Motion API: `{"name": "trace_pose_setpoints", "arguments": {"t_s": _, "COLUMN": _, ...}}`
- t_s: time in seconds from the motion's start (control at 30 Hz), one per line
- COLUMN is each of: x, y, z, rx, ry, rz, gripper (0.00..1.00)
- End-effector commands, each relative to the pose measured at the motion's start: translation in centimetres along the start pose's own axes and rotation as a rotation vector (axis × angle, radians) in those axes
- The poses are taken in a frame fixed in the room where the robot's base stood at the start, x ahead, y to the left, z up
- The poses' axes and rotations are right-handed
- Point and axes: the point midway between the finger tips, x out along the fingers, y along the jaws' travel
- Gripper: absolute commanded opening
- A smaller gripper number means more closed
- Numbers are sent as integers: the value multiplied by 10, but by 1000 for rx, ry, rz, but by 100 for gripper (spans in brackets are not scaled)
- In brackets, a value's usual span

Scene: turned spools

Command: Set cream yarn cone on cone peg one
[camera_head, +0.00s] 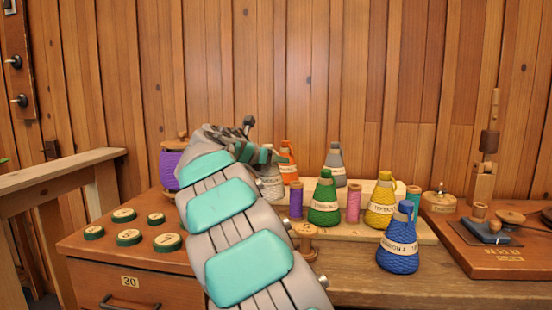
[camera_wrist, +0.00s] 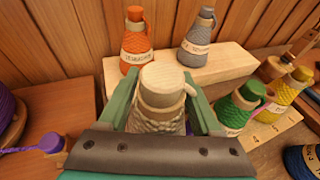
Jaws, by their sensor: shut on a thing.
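The cream yarn cone (camera_wrist: 160,88) is between the green fingers of my gripper (camera_wrist: 163,98) in the wrist view. It stands roughly upright there, with its pale tip toward the camera and its base hidden by the gripper. In the head view the cream cone (camera_head: 271,184) shows partly behind my arm, with a paper label, beside the pale wooden cone rack (camera_head: 420,230). My gripper (camera_head: 262,154) is shut on it. Cone peg one is not visible, and I cannot tell whether the cone's base touches the rack.
An orange cone (camera_head: 289,163) and a grey cone (camera_head: 334,165) stand on the rack's raised back. Green (camera_head: 323,203) and yellow (camera_head: 380,208) cones stand in front, with purple and pink spools between. A blue cone (camera_head: 398,245) stands on the bench right. Several green-rimmed discs (camera_head: 128,237) lie left.

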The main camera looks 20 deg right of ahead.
Motion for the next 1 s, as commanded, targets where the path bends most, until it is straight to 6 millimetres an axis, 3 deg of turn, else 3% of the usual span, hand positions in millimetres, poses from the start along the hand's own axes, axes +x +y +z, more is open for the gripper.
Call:
{"name": "trace_pose_setpoints", "arguments": {"t_s": 0.5, "x": 14, "y": 0, "z": -44, "rx": 0, "ry": -2, "rz": 2, "gripper": 0}}
{"name": "trace_pose_setpoints", "arguments": {"t_s": 1.0, "x": 16, "y": 0, "z": -50, "rx": 0, "ry": -2, "rz": 1, "gripper": 0}}
